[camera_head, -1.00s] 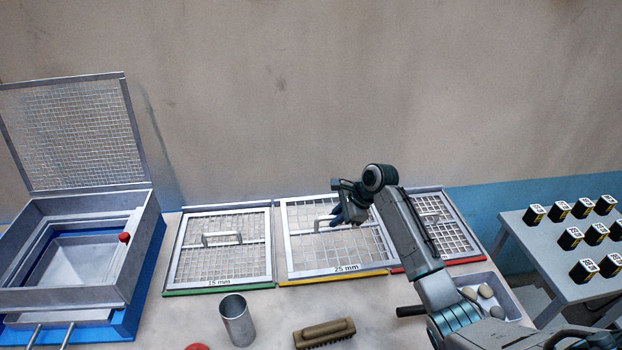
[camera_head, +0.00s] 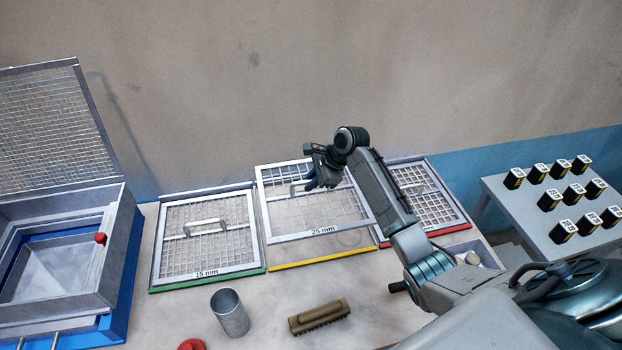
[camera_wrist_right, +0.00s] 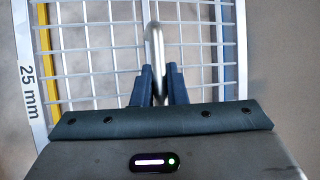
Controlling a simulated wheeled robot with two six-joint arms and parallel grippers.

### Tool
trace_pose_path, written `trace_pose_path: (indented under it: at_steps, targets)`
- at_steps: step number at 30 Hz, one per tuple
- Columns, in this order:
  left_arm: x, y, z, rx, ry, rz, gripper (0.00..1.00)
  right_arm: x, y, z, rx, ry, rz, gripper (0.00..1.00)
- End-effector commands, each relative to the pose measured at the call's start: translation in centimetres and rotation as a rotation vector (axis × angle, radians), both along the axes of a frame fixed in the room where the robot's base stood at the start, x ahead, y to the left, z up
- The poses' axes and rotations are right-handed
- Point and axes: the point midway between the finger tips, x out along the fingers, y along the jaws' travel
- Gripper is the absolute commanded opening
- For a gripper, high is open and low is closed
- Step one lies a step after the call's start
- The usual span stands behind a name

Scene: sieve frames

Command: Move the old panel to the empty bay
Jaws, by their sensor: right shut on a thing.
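The 25 mm panel (camera_head: 352,228), a pale metal frame with wire mesh, hangs a little above the yellow-edged bay (camera_head: 322,258). My right gripper (camera_head: 312,183) is shut on its handle (camera_head: 296,188). The right wrist view shows the fingers (camera_wrist_right: 160,86) around the bar, with the mesh and "25 mm" label beyond. The 15 mm panel (camera_head: 225,269) lies in the green-edged bay (camera_head: 185,286). A finer mesh panel (camera_head: 432,208) lies in the red-edged bay (camera_head: 452,230). None is visibly marked old. My left gripper is out of view.
An open sieve box (camera_head: 112,215) with a raised mesh lid (camera_head: 45,130) stands at left; its hopper shows. A metal cup (camera_head: 230,312), a brush (camera_head: 319,317) and a red object (camera_head: 191,344) lie in front. A side table (camera_head: 500,200) at right holds several black blocks.

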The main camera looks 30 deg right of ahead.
Motion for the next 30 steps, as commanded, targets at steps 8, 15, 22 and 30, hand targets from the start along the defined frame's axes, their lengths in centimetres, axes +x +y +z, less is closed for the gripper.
trace_pose_path:
  at_steps: [8,15,22,30]
  targets:
    - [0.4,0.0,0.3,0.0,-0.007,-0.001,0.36,0.0,0.1,-1.7,0.003,-0.003,-0.004,0.0]
    - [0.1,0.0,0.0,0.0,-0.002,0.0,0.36,0.0,0.1,-3.7,0.002,-0.004,-0.004,0.0]
    - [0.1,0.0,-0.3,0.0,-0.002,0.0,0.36,0.0,0.0,-5.5,0.003,-0.003,-0.005,0.0]
    - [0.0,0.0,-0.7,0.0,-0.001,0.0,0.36,0.0,0.1,-7.7,0.002,-0.004,-0.004,0.0]
